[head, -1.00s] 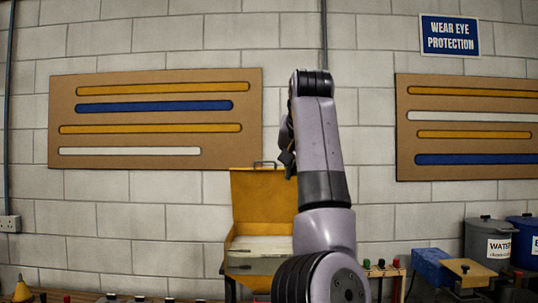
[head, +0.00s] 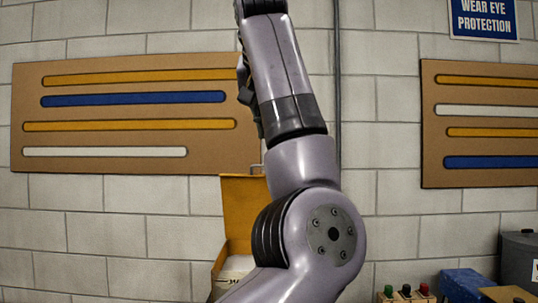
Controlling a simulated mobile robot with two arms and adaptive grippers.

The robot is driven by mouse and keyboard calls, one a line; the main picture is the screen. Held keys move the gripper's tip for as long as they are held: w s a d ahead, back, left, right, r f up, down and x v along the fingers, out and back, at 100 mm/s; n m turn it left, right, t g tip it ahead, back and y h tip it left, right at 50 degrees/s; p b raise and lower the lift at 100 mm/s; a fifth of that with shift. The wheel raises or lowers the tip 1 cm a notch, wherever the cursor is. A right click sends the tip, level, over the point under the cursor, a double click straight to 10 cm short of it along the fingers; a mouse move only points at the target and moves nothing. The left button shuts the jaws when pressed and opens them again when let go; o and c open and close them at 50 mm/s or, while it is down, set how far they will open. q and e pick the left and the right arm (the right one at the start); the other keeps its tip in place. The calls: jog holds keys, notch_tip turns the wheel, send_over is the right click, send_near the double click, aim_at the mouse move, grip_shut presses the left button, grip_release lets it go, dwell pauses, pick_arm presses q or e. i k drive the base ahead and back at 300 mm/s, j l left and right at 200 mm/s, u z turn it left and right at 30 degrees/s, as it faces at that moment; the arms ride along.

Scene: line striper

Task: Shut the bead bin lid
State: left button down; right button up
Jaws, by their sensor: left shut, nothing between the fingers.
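The bead bin's yellow lid (head: 243,208) stands raised at the lower middle of the head view, with a small handle at its top edge. Below it, pale contents show in the open bin (head: 234,268). My arm covers the right part of the lid and much of the bin. My left gripper (head: 248,98) shows as dark fingers beside the arm, above the lid in the picture. It is shut and empty, and partly hidden by the arm. I cannot tell its depth from the lid. My right gripper is out of view.
Boards with coloured strips hang on the block wall at left (head: 110,111) and right (head: 480,118). At the lower right are a panel with coloured buttons (head: 405,294), a blue block (head: 464,284) and a grey tub (head: 520,262).

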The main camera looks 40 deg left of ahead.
aim_at(244, 196)
jog(key=i+j, duration=0.85)
jog(key=j, duration=0.25)
